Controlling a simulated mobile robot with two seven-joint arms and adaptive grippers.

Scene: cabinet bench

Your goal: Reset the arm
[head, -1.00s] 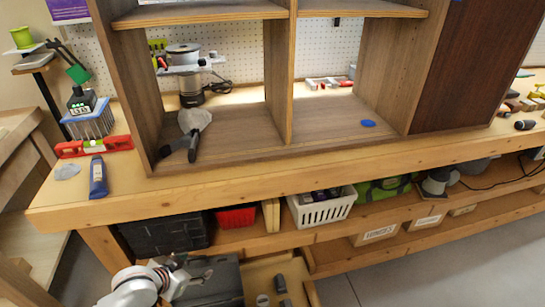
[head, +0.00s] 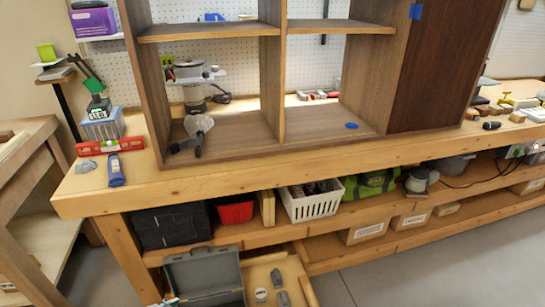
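The task names no object, only the arm. A small pale piece of what looks like my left gripper (head: 168,301) shows at the bottom edge of the head view, beside the open grey toolbox (head: 203,270). Most of it is cut off by the frame, so its fingers cannot be made out. My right gripper is not in view.
A wooden bench (head: 240,172) carries an open cabinet (head: 280,75). A clear scoop-like item with black clamp (head: 192,135) and a blue disc (head: 351,125) lie in its bottom compartments. A white basket (head: 312,205) and black case (head: 171,228) sit underneath. Floor at front right is clear.

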